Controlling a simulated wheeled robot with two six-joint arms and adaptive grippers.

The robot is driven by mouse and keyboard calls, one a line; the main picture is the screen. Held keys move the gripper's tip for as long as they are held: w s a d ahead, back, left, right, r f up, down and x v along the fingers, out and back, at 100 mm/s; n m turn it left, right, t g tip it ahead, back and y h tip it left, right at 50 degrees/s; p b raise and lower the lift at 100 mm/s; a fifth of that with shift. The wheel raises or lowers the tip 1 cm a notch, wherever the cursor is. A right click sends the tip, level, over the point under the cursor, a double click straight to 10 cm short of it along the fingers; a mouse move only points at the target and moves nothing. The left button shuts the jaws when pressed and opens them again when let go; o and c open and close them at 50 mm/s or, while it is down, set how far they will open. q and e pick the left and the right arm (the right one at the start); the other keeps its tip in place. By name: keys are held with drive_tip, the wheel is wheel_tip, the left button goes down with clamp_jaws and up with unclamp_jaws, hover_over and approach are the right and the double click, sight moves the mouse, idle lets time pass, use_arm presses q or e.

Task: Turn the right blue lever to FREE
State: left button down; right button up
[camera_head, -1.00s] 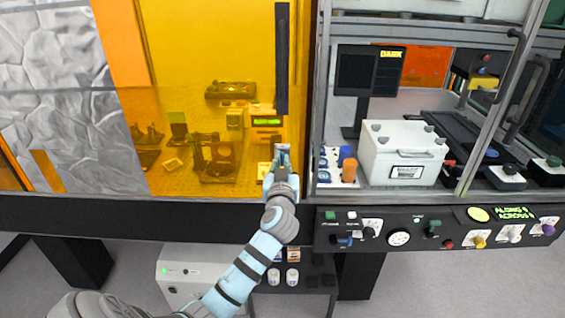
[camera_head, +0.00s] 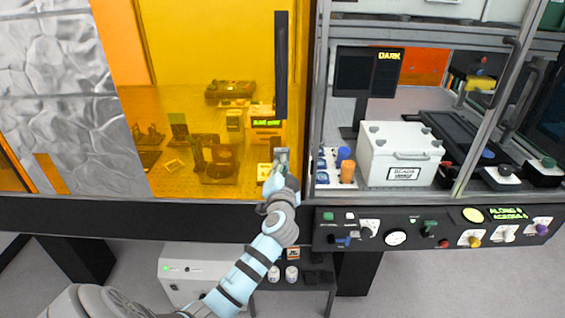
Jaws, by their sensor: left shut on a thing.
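My left gripper (camera_head: 275,172) is at the lower right corner of the amber window, tilted up and to the left. It is shut on a small grey-green part (camera_head: 282,156) there. Its fingers hide most of that part, and I cannot tell whether it is the right blue lever. No FREE marking is readable. A small blue lever-like control (camera_head: 341,241) shows at the left end of the black control panel (camera_head: 380,219), apart from the gripper. My right gripper is not in view.
Behind the amber window (camera_head: 205,45) stand several small instruments and a lit green display (camera_head: 267,123). A dark vertical bar (camera_head: 281,65) is above my gripper.

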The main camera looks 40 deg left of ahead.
use_arm(q)
drive_tip(key=shift+f+m+p, duration=0.15)
drive_tip(key=shift+m+p, duration=1.45)
drive_tip(key=shift+m, duration=2.7)
drive_tip(key=c, duration=1.8)
unclamp_jaws()
drive_tip(key=shift+o, duration=0.4)
drive_tip(key=shift+d, duration=0.1)
